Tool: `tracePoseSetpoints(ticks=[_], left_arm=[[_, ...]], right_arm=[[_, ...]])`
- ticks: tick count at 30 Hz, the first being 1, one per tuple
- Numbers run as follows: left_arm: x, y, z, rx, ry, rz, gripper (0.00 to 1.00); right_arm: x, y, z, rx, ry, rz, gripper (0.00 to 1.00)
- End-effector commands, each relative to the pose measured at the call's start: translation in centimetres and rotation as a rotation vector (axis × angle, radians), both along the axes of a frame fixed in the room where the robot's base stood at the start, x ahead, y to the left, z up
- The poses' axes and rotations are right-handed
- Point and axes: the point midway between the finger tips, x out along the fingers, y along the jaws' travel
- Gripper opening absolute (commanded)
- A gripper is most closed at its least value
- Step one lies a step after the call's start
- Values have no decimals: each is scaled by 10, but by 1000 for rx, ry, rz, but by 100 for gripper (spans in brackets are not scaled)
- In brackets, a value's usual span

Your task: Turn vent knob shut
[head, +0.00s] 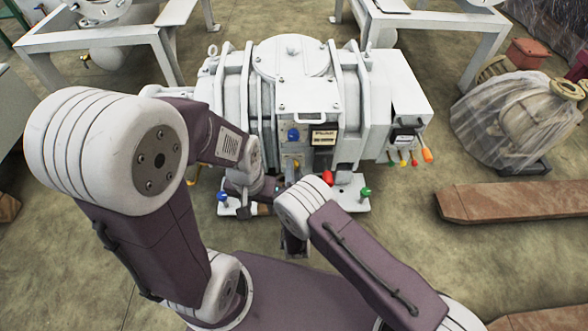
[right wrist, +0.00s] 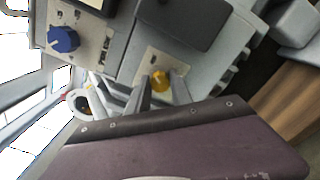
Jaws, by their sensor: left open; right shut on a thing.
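In the right wrist view a small yellow knob (right wrist: 160,80) sits on a pale plate of the grey vacuum pump. The fingers of my right gripper (right wrist: 159,90) are closed about this knob, one on each side. The pictures do not label it as the vent knob. In the head view the yellow knob (head: 296,162) is small, below the blue knob (head: 293,134) on the pump front. My left gripper (head: 278,187) is open and empty in front of the pump, lower than the right one; its fingertips are partly hidden.
The grey pump (head: 290,62) fills the middle. A red knob (head: 327,177), a green knob (head: 365,192) and another blue knob (head: 222,197) stand low at its front. Several coloured handles hang at its right side. A wooden beam (head: 510,198) lies on the floor.

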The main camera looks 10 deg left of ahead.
Motion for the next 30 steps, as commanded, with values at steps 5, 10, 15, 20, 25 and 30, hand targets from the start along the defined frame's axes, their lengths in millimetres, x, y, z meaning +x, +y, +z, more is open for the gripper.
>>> tracePoseSetpoints(ticks=[5, 10, 15, 20, 25, 30], left_arm=[[0, 0, 7, 0, 0, 0, 48], [0, 0, 16, 0, 0, 0, 48], [0, 0, 26, 0, 0, 0, 48], [0, 0, 34, 0, 0, 0, 48], [0, 0, 42, 0, 0, 0, 48], [0, 0, 48, 0, 0, 0, 48]], right_arm=[[0, 0, 2, -69, -19, -1, 0], [0, 0, 3, -193, -55, -1, 0], [0, 0, 3, -347, -99, -1, 0], [0, 0, 3, -494, -141, 0, 0], [-1, 0, 2, -649, -185, 0, 0], [-1, 1, 2, -805, -230, 0, 0]])
